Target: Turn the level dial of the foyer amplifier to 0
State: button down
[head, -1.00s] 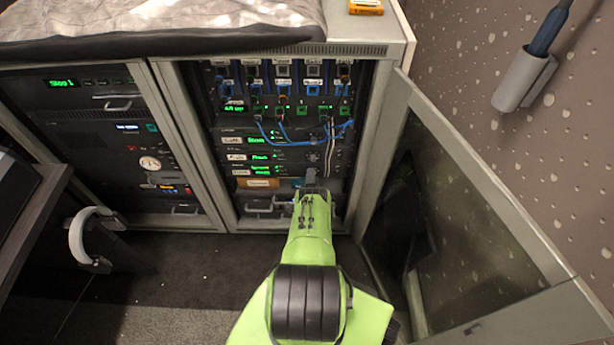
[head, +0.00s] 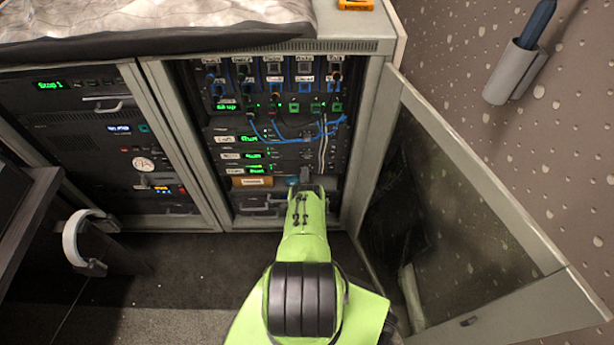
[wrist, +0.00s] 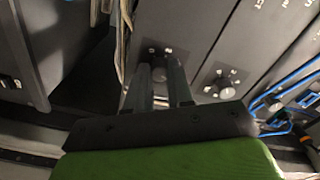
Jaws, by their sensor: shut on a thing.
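In the wrist view, my gripper (wrist: 160,78) has its two dark fingers on either side of a small dial (wrist: 158,73) on a dark panel. It is shut on this dial, with small white marks just beyond it. The dial's pointer is hidden or too small to read. In the head view, my gripper (head: 304,180) reaches the lower right of the open rack, and the arm hides the dial. Stacked amplifier units (head: 250,155) with green displays and white labels sit just above left. Their labels are too blurred to tell which is the foyer one.
A second dial (wrist: 222,84) with white marks sits right of my gripper in the wrist view. Blue cables (head: 300,135) hang across the upper rack. The open glass door (head: 470,210) stands close on the right. A drawer handle (head: 262,203) is low in the rack.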

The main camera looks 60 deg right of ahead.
jog(key=shift+n, duration=15)
jog(key=shift+s, duration=0.1)
jog(key=c, duration=1)
grip_release()
jog(key=shift+a, duration=0.1)
